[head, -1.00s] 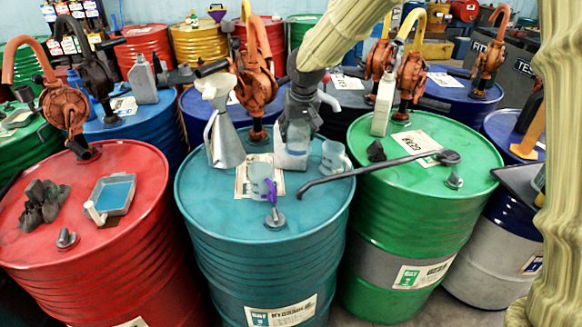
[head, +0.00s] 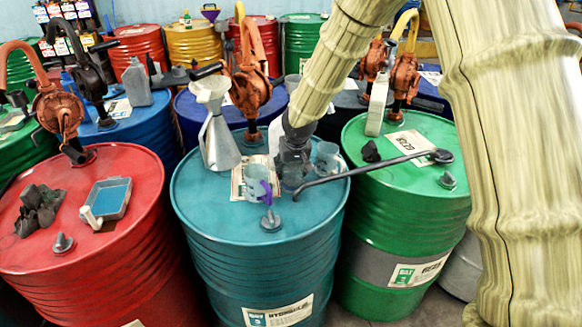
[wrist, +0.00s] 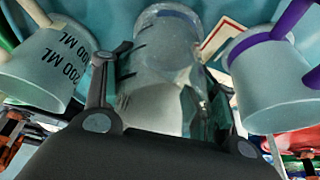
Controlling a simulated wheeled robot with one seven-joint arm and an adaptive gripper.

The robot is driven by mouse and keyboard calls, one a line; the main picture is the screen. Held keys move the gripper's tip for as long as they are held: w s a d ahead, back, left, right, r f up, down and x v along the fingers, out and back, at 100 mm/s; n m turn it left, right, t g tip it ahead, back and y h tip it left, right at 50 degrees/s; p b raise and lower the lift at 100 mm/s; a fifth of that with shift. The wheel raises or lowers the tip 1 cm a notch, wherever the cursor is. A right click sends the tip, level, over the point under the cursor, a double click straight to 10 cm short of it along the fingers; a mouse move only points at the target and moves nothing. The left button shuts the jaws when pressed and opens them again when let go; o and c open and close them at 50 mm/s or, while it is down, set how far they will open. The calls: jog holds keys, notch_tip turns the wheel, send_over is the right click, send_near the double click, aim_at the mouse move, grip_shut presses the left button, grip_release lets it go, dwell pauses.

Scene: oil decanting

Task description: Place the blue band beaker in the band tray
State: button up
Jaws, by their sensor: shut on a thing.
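My gripper (head: 292,176) is low over the teal drum, between two clear beakers. In the wrist view my gripper (wrist: 163,100) has its fingers on either side of a clear beaker (wrist: 165,50) with dark marks and a bluish band by its rim, shut on it. In the head view that beaker is mostly hidden by the gripper, and I cannot tell whether it touches the drum. A shallow grey tray with a blue inside (head: 92,217), apparently the band tray, lies on the red drum at left, with a pale handle-like piece at its near left corner.
A purple-marked beaker (head: 257,180) and another clear beaker (head: 328,158) stand close on either side of my gripper. A metal funnel can (head: 218,145) stands behind left. A dark rod (head: 370,168) reaches across to the green drum. Dark lumps (head: 40,207) and a bung (head: 63,244) sit near the tray.

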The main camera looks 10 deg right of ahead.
jog(key=shift+s, duration=0.1)
jog(key=shift+f, duration=0.1)
jog(key=o, duration=1.2)
